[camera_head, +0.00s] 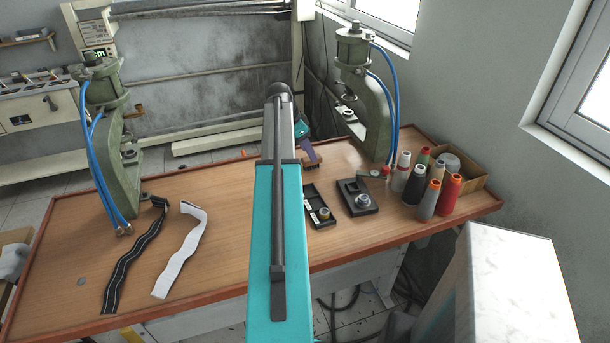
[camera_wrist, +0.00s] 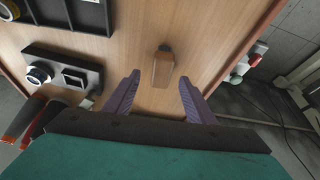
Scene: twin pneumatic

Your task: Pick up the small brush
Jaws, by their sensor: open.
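The small brush appears as a small wooden block with a dark end (camera_wrist: 163,70) on the wooden table in the wrist view. I cannot make out its bristles. My gripper (camera_wrist: 159,82) is open, with one purple finger on each side of the block in the picture. Nothing is held. The gap in height between fingertips and block is hard to judge. In the head view my gripper (camera_head: 312,158) is partly hidden behind my arm, and I cannot make out the brush there.
Black trays (camera_head: 320,210) and (camera_head: 357,197) lie right of my arm. Several thread spools (camera_head: 414,185) stand beside a cardboard box (camera_head: 474,179). Green presses (camera_head: 115,150) and (camera_head: 376,115) stand at both sides. Black and white strips (camera_head: 180,255) lie left.

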